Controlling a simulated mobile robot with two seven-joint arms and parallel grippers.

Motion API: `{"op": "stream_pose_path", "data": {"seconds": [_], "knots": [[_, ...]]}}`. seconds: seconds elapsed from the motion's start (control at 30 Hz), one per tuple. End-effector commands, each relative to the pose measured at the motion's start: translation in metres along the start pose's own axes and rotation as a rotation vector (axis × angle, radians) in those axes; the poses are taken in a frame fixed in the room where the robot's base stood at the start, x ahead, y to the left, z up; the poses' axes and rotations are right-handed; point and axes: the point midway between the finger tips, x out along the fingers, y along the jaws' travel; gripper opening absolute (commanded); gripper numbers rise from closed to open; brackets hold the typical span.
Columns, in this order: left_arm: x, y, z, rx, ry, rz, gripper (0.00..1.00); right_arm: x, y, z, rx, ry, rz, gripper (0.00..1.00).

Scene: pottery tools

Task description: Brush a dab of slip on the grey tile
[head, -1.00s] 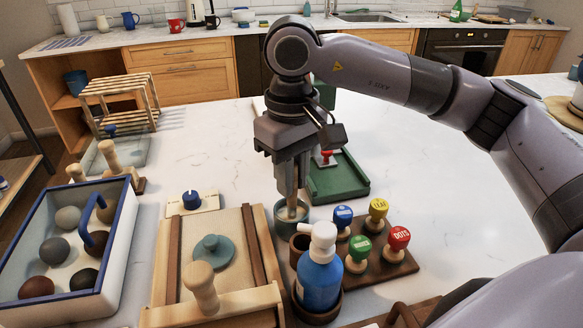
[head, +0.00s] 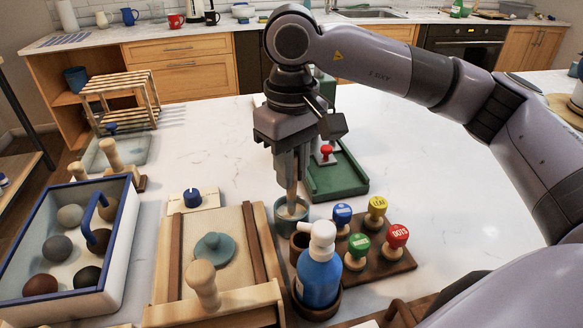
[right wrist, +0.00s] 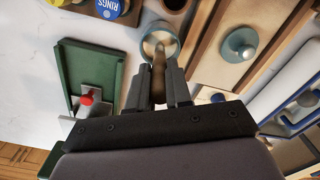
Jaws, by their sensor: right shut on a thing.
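My right gripper (head: 291,183) points straight down and is shut on a brush (head: 291,200) with a pale wooden handle. The brush stands upright with its lower end inside a small grey-green cup (head: 281,218). In the right wrist view the brush (right wrist: 159,82) runs between the fingers into the cup (right wrist: 174,44), which holds pale slip. The bristles are hidden. I cannot pick out the grey tile for certain; a flat greyish slab (head: 130,150) lies at the far left. My left gripper is not in view.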

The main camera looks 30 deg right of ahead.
Motion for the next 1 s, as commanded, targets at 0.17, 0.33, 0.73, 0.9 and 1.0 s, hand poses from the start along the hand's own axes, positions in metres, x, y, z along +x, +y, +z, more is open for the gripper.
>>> {"op": "stream_pose_path", "data": {"seconds": [0.17, 0.33, 0.73, 0.9, 1.0], "knots": [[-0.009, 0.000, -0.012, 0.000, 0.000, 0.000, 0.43, -0.022, 0.000, 0.000, 0.000, 0.000, 0.001, 0.01], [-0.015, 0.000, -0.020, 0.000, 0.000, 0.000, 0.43, -0.039, 0.000, 0.000, 0.000, 0.001, 0.000, 0.01], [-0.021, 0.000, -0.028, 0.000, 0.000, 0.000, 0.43, -0.057, 0.000, 0.000, 0.000, -0.001, 0.000, 0.01], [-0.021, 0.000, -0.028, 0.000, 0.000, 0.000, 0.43, -0.058, 0.000, 0.000, 0.000, 0.000, 0.000, 0.01], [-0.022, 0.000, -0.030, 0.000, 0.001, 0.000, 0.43, -0.064, 0.000, 0.000, 0.000, 0.001, 0.001, 0.01]]}}
